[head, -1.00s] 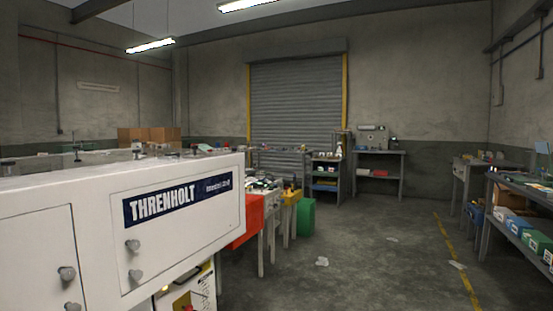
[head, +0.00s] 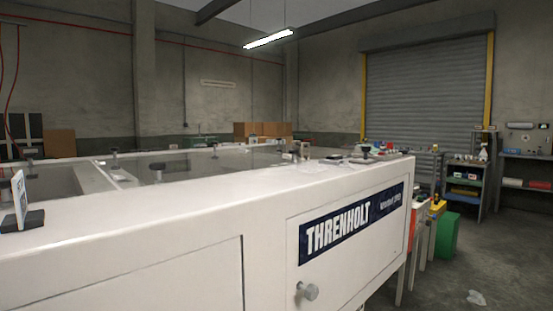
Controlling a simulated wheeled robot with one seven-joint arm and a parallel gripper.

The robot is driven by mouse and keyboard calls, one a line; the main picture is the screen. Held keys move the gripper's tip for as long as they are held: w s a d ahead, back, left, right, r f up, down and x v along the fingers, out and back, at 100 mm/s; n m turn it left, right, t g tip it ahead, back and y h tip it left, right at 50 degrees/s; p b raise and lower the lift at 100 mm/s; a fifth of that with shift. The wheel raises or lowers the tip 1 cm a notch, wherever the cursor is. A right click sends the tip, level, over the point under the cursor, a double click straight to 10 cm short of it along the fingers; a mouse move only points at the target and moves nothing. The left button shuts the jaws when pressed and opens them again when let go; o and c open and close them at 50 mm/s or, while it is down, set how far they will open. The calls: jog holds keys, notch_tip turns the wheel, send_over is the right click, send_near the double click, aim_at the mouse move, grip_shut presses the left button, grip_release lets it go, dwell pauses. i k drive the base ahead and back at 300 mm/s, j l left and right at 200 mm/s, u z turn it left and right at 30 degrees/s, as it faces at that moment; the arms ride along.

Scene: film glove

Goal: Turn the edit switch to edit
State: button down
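No edit switch can be made out in the head view. A large white machine cabinet (head: 150,245) marked THRENHOLT fills the lower left and middle. Its front panel carries a dark blue name label (head: 350,222) and a round grey knob (head: 307,291) below the label. A small upright sign on a dark base (head: 22,208) stands on the machine's top at the far left. My gripper is not in view.
The machine's long body blocks the left and middle. Open concrete floor (head: 500,255) shows at the lower right, with a pale scrap (head: 476,298) on it. A green bin (head: 448,235) and a shelf unit (head: 466,190) stand beyond the machine's right end, before a roller shutter (head: 425,100).

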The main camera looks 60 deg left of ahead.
aim_at(365, 150)
jog(key=u, duration=1.3)
